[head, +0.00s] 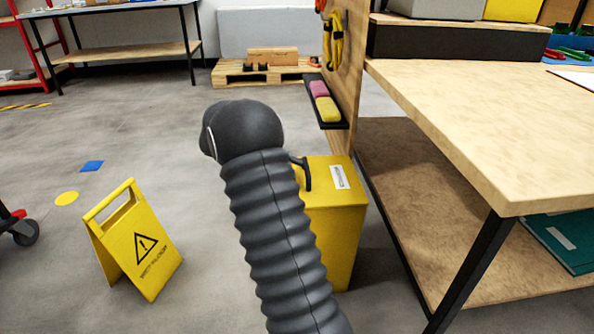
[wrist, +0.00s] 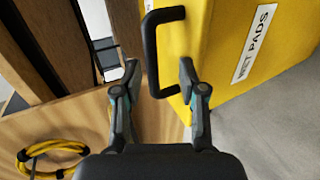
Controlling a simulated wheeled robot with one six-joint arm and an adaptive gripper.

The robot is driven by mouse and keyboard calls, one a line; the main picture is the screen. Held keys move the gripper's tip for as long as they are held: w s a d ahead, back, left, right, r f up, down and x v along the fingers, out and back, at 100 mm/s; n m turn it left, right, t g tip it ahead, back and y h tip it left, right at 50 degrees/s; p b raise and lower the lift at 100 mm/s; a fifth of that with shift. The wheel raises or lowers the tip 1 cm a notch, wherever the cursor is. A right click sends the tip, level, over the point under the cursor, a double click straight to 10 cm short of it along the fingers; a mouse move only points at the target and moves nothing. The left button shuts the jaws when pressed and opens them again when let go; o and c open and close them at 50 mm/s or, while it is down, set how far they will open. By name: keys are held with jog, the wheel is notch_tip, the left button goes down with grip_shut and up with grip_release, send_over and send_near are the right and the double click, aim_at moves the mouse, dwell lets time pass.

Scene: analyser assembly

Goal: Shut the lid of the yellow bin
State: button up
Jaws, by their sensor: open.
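The yellow bin (head: 335,235) stands on the floor beside the workbench, partly hidden by my arm in the head view. Its upper face carries a white label (head: 340,177) and a black handle (head: 303,172) at its left edge. How far the lid is open or shut cannot be told clearly. In the wrist view, the yellow bin (wrist: 235,25) fills the upper right, with its label reading "WET PADS" (wrist: 254,42). My gripper (wrist: 160,78) is open, and the black handle (wrist: 151,55) shows between its fingertips. Contact cannot be told. My arm hides the gripper in the head view.
The wooden workbench (head: 480,120) with a lower shelf is close on the right. A wooden panel (head: 343,65) with a small shelf holding sponges (head: 322,100) rises behind the bin. A yellow safety sign (head: 135,240) stands on the left, with free floor around it.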

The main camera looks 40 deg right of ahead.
jog(key=v, duration=0.9)
jog(key=shift+w+a, duration=0.2)
jog(key=shift+a, duration=0.05)
notch_tip(320, 180, down, 8)
jog(key=a+n+t+y, duration=0.1)
jog(key=a+n+y, duration=0.1)
jog(key=n, duration=0.2)
jog(key=s+a+n+t+y+p, duration=0.1)
jog(key=s+a+n+t+y, duration=0.15)
jog(key=s+a, duration=0.3)
jog(key=s+a+r+t+y+p, duration=0.3)
jog(key=s+a+r, duration=0.4)
jog(key=s+r, duration=0.4)
jog(key=s+a+r+t+y+p, duration=0.3)
jog(key=s+a+r+t+p, duration=0.2)
jog(key=s+r, duration=0.5)
jog(key=shift+s+a+r+t+p, duration=0.4)
jog(key=shift+s+a, duration=0.8)
jog(key=shift+s, duration=1.45)
